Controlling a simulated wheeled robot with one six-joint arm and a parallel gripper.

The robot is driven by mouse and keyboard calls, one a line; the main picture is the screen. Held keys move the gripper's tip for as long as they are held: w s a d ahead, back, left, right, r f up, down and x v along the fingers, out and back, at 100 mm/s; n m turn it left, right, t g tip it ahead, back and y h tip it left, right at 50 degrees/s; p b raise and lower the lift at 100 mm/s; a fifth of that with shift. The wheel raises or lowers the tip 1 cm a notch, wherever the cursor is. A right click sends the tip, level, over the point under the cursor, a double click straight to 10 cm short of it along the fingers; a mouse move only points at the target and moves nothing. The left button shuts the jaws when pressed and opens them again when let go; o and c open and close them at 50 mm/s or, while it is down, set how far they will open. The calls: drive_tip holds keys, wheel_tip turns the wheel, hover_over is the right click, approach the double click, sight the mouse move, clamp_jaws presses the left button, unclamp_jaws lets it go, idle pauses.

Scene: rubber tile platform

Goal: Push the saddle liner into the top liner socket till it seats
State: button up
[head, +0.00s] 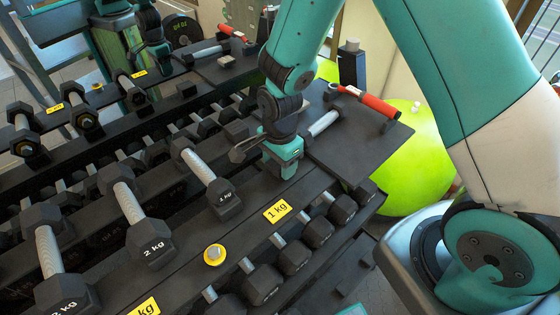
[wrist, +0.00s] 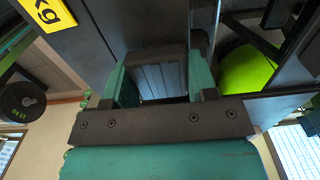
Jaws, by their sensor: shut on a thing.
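My gripper (head: 284,158) points down at the top shelf of the dumbbell rack (head: 248,225), close behind the yellow 1 kg label. In the wrist view its two teal fingers are shut on a dark grey ribbed block, which I take to be the saddle liner (wrist: 160,80). The liner sits between the fingers, with its ribbed face toward the camera. In the head view the fingers and wrist hide the liner. The top liner socket cannot be made out; the gripper seems to cover that part of the shelf. I cannot tell whether liner and shelf touch.
A grey-handled dumbbell (head: 205,178) lies left of my gripper, and a 2 kg dumbbell (head: 140,225) is farther left. A yellow round piece (head: 214,254) sits on the shelf. A red-handled bar (head: 365,101) stands on the dark platform at right, before a green ball (head: 415,165).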

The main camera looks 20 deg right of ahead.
drive_tip(key=o, duration=1.2)
drive_tip(key=shift+f, duration=0.15)
wheel_tip(320, 180, up, 18)
drive_tip(key=b, duration=0.1)
drive_tip(key=s+a+r+n+y, duration=0.2)
drive_tip(key=s+n, duration=0.7)
drive_tip(key=n, duration=0.1)
drive_tip(key=s+a+r+n+y, duration=0.2)
drive_tip(key=s+r+n, duration=0.1)
drive_tip(key=s+n, duration=0.6)
drive_tip(key=n, duration=0.2)
drive_tip(key=shift+s+a+r+n, duration=0.25)
drive_tip(key=shift+s+a+n, duration=0.05)
